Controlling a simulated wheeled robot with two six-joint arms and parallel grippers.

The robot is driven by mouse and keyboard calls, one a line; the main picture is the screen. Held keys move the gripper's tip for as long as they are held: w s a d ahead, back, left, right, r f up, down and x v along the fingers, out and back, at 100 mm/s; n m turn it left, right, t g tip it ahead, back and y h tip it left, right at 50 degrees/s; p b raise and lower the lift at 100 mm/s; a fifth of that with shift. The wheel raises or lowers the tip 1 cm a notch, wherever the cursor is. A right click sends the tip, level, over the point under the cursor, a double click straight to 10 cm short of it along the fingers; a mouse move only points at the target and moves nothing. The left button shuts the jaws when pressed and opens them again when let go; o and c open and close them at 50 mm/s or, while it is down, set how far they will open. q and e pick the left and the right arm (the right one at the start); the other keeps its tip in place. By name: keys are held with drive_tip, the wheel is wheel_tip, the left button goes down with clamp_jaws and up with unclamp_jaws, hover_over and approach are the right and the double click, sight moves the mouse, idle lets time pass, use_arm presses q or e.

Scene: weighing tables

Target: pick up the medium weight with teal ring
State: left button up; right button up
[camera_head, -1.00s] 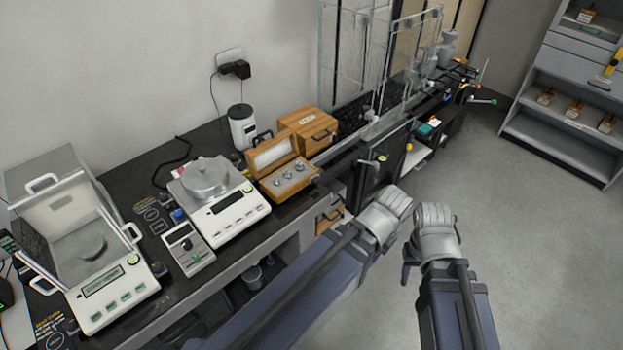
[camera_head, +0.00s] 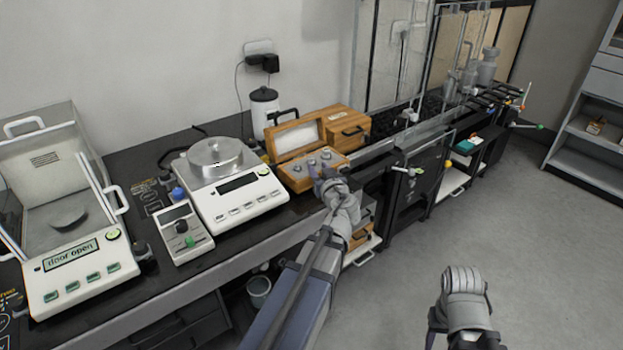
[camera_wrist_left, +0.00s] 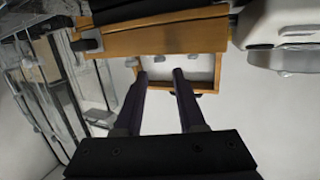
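An open wooden weight box (camera_head: 300,183) with a pale lined lid stands on the bench. Several small metal weights (camera_head: 311,163) sit in its tray; a teal ring cannot be made out, so I cannot tell which is the medium one. My left gripper (camera_head: 325,181) is at the front right of the box, partly covering it. In the left wrist view its two dark fingers (camera_wrist_left: 160,76) are spread with nothing held between them, pointing at the box (camera_wrist_left: 165,41). My right gripper (camera_head: 433,328) hangs low over the floor, partly out of frame; its fingers are unclear.
A white balance (camera_head: 238,203) stands left of the box, with a small keypad unit (camera_head: 181,232) beside it. A glass-door balance (camera_head: 82,280) reading "door open" is at far left. A closed wooden case (camera_head: 350,122) and a white canister (camera_head: 264,108) stand behind.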

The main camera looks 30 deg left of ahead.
sight(312, 160)
use_arm(q)
drive_tip(key=shift+w+a, duration=0.2)
drive_tip(key=shift+a, duration=0.1)
drive_tip(key=shift+f+b+x, duration=0.2)
drive_tip(key=shift+b+x, duration=0.65)
drive_tip(key=shift+x, duration=3.05)
drive_tip(key=shift+d, duration=0.1)
clamp_jaws()
